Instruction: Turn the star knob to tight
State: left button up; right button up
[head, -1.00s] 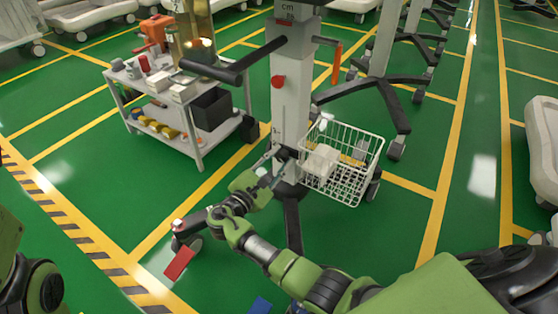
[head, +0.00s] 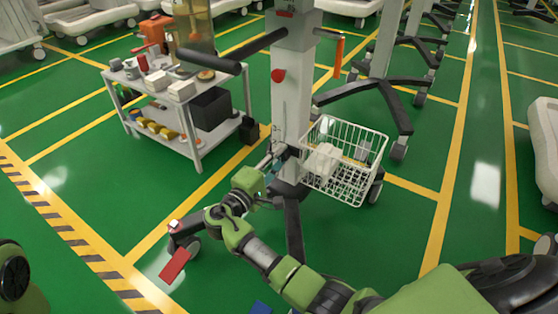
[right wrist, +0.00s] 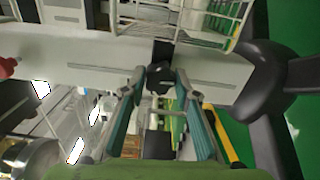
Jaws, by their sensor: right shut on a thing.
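The star knob (right wrist: 160,78) is small and black. In the right wrist view it sits on the white column (right wrist: 90,58), between my two fingertips. My right gripper (right wrist: 157,80) is shut on it, one finger on each side. In the head view my right gripper (head: 273,156) is at the lower part of the column (head: 291,110), left of the wire basket. There the knob is mostly hidden by the gripper and too small to make out. My left gripper is not in view.
A white wire basket (head: 345,183) with a pale box hangs right of the knob. A red round knob (head: 278,75) and a black handle (head: 208,60) are higher on the column. A loaded trolley (head: 195,140) stands at left. Dark base legs (head: 292,225) spread below.

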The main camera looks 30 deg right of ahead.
jog(key=shift+d+r+m, duration=0.1)
jog(key=shift+d+m, duration=0.05)
jog(key=shift+m, duration=0.35)
jog(key=shift+w, duration=0.1)
jog(key=o, duration=0.8)
jog(key=v, duration=0.7)
jog(key=shift+a, duration=0.25)
